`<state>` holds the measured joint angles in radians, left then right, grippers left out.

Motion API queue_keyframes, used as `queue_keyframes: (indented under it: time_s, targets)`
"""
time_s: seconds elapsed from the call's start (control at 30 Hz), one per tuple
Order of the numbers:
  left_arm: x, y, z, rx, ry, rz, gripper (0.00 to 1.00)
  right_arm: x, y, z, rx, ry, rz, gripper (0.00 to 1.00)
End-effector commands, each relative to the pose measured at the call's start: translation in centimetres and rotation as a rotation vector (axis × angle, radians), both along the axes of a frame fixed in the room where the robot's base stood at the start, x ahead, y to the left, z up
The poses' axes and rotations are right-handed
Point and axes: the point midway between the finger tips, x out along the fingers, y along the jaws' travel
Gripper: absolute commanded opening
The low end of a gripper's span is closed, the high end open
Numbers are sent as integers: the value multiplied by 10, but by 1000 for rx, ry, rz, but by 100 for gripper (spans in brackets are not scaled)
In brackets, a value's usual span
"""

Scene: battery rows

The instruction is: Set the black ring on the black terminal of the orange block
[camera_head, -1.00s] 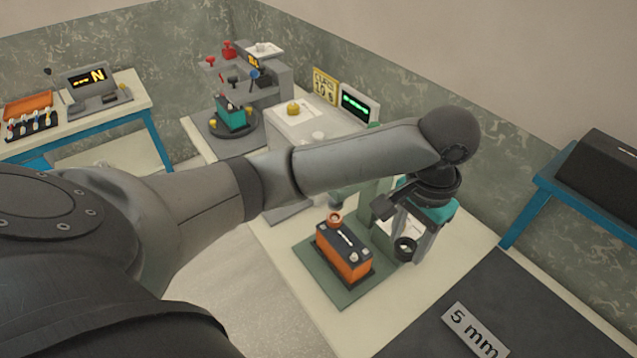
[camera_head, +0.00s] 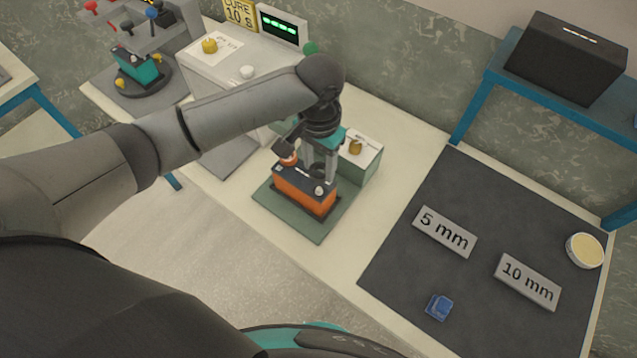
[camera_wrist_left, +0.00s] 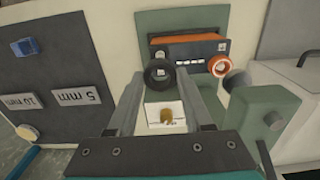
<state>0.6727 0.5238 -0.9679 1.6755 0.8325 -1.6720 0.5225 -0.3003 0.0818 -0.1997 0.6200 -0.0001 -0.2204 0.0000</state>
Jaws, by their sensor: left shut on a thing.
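The orange block (camera_head: 305,194), with a dark top, stands on a green mat (camera_head: 267,197); it also shows in the wrist view (camera_wrist_left: 178,40). An orange ring (camera_wrist_left: 220,66) sits at one end of its top, also visible in the head view (camera_head: 288,158). A pale metal terminal (camera_head: 319,190) shows at the other end. My left gripper (camera_head: 317,172) is over the block's top. Its fingers are shut on the black ring (camera_wrist_left: 159,73), whose hole faces the wrist camera. I cannot tell whether the ring touches the block. My right gripper is not in view.
A green box (camera_head: 362,173) with a brass piece (camera_head: 355,146) on white paper stands close behind the block. A dark mat (camera_head: 395,251) to the right holds 5 mm (camera_head: 444,231) and 10 mm (camera_head: 527,281) plates, a blue piece (camera_head: 439,307) and a pale tub (camera_head: 585,250).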

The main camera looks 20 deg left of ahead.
Motion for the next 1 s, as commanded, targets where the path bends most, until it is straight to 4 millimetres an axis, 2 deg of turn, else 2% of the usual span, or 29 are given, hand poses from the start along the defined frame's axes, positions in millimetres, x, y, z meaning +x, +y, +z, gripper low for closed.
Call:
queue_keyframes:
  time_s: [0.03, 0.1, 0.27, 0.53, 0.97, 1.0]
  targets:
    - [0, 0, -11, 0, 1, 2, 0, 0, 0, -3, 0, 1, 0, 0]
    - [0, 0, -22, 1, 1, 1, 0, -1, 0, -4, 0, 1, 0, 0]
    - [0, 0, -34, 0, 0, 1, 0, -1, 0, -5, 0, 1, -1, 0]
    - [0, 0, -71, 1, 0, 1, 0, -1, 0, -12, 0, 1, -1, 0]
    - [0, 0, -77, 0, -1, 1, 0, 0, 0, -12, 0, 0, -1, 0]
    - [0, 0, -77, 0, -1, 1, 53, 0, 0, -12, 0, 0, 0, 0]
